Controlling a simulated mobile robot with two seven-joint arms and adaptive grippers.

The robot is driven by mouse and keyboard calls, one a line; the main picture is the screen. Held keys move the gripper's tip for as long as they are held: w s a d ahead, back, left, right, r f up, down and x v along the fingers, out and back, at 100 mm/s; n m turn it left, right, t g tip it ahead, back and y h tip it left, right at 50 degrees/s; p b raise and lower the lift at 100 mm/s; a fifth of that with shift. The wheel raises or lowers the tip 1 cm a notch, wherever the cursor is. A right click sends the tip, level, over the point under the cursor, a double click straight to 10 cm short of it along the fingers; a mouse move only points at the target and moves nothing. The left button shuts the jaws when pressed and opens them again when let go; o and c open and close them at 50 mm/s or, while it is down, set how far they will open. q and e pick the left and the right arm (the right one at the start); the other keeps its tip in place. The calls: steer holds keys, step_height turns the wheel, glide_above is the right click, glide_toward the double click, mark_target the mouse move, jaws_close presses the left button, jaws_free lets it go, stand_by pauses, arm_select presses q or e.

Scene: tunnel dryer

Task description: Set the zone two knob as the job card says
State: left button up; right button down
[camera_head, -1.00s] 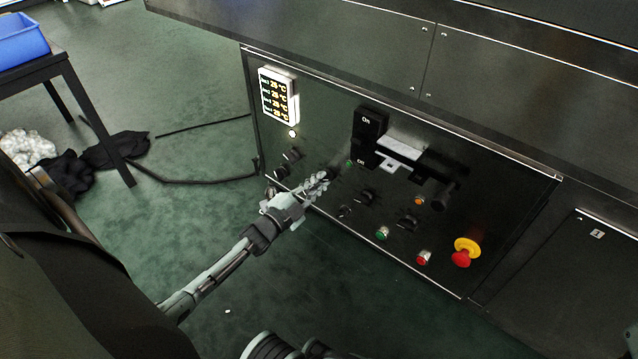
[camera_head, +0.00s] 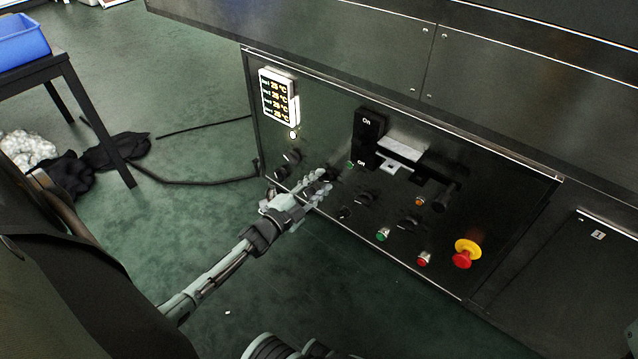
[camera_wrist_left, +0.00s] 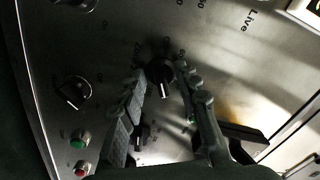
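My left gripper (camera_head: 322,183) is at the control panel (camera_head: 470,190), low and left of its middle. In the left wrist view its two fingers (camera_wrist_left: 162,78) are apart, with a black knob (camera_wrist_left: 160,72) between their tips. A gap shows on the right side of the knob; I cannot tell whether the left finger touches it. The knob has a pale pointer line and dial marks around it. Its zone label is not readable, so I cannot tell whether it is zone two. I cannot make out a job card.
A lit temperature display (camera_head: 279,97) is at the panel's upper left. More black knobs (camera_head: 365,197), a green button (camera_head: 382,234), a red button (camera_head: 424,259) and a red-yellow emergency stop (camera_head: 465,252) are to the right. A large On/Off switch (camera_head: 368,137) juts out above.

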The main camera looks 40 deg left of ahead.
arm_select(q)
steer(key=s+a, duration=0.1)
steer(key=s, duration=1.1)
stand_by(0.4)
